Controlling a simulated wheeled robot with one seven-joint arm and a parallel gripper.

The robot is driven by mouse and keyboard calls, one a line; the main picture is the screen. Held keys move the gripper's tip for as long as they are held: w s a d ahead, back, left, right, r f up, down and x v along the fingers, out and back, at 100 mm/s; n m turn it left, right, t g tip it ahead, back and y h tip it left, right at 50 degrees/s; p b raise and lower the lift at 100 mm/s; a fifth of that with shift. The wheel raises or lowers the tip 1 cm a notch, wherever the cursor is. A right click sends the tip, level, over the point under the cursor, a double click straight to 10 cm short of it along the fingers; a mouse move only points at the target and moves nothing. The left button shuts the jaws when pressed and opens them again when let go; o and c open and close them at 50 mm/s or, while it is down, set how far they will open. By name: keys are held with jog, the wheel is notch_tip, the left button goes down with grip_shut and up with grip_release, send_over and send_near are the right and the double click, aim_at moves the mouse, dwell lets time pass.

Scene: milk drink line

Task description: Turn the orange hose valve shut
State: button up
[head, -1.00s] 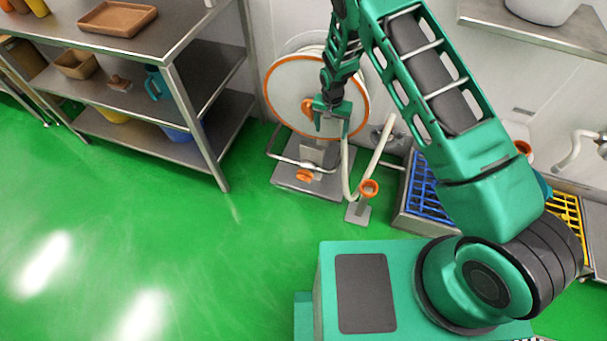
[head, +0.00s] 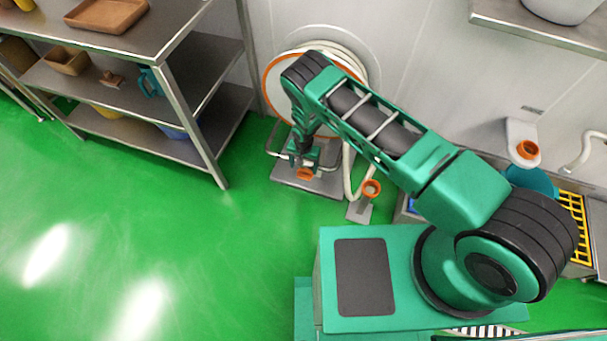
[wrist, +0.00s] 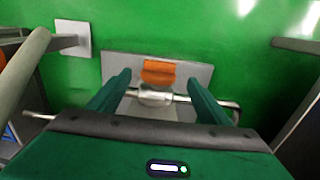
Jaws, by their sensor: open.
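The orange hose valve (head: 305,174) sits low on the grey base plate of the hose reel, on a metal pipe. In the wrist view the orange valve handle (wrist: 158,72) shows between and just beyond my fingertips, apart from both. My gripper (head: 304,160) is open and points down over the valve; its two green fingers (wrist: 158,88) stand either side of the pipe in the wrist view. The hose reel (head: 277,84) with its orange rim is partly hidden behind my arm.
An orange-topped hose holder (head: 371,188) stands on the floor right of the valve, with the cream hose beside it. A steel shelf rack (head: 212,160) stands to the left. A drain with a yellow grate (head: 577,228) is at right. Green floor in front is clear.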

aim_at(304, 177)
notch_tip(304, 177, down, 7)
jog(key=shift+f, duration=0.2)
dwell(0.3)
jog(key=c, duration=1)
